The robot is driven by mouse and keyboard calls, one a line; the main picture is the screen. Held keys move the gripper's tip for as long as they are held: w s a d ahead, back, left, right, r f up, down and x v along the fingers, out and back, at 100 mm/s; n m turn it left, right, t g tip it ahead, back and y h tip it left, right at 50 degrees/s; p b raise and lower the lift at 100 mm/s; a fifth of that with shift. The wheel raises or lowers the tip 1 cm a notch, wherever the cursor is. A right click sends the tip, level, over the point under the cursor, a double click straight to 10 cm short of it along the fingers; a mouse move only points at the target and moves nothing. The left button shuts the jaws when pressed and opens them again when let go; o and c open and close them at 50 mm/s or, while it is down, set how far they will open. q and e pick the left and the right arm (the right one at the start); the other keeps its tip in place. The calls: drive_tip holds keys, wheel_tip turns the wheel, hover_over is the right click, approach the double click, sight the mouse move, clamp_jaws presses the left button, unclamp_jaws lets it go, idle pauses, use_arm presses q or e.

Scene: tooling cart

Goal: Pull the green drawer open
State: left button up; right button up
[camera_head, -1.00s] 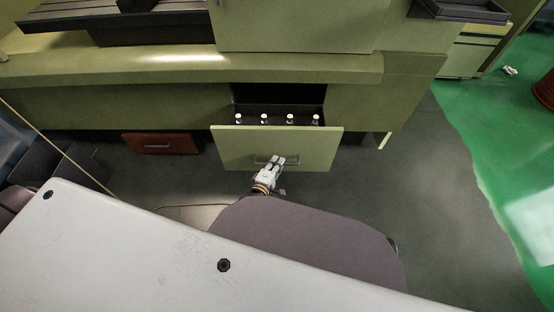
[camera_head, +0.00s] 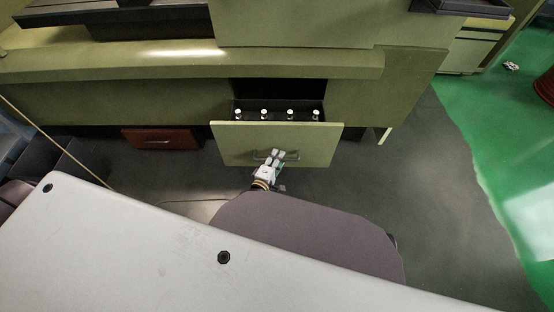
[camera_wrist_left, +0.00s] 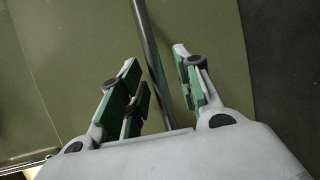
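The green drawer (camera_head: 312,147) stands pulled out from the olive bench, with its dark inside and several white-topped items (camera_head: 290,114) showing behind its front. Its metal handle (camera_head: 262,156) is on the front panel and shows as a long bar (camera_wrist_left: 152,50) in the left wrist view. My right gripper is not in view.
A red drawer (camera_head: 160,139) sits to the left, low under the bench (camera_head: 110,64). Dark floor (camera_head: 375,190) lies clear right of the green drawer, with a green floor area (camera_head: 480,140) beyond. My own pale body fills the lower foreground.

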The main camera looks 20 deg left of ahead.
use_arm(q)
drive_tip(key=shift+s, duration=0.15)
drive_tip(key=v, duration=1.1)
drive_tip(key=shift+s, duration=0.3)
drive_tip(key=shift+d, duration=0.1)
idle(0.7)
